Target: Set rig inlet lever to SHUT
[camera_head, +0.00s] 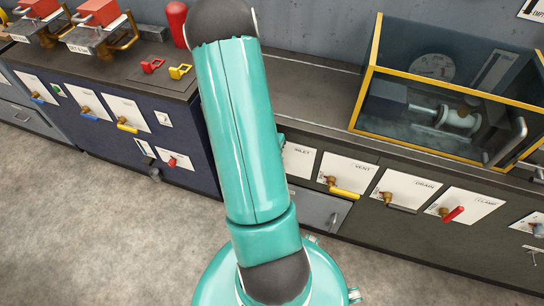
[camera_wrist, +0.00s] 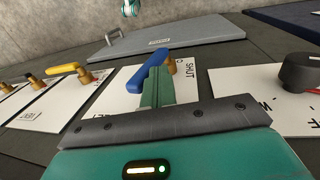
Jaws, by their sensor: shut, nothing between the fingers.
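In the head view my arm hides the blue lever and my gripper; only part of the INLET plate (camera_head: 299,160) shows.
In the wrist view a yellow lever (camera_wrist: 64,69) stands on the left and a black knob (camera_wrist: 300,72) on the right. A grey panel (camera_wrist: 165,40) lies beyond. In the head view a yellow-framed glass case (camera_head: 447,85) stands on the bench; the floor (camera_head: 90,220) is clear.

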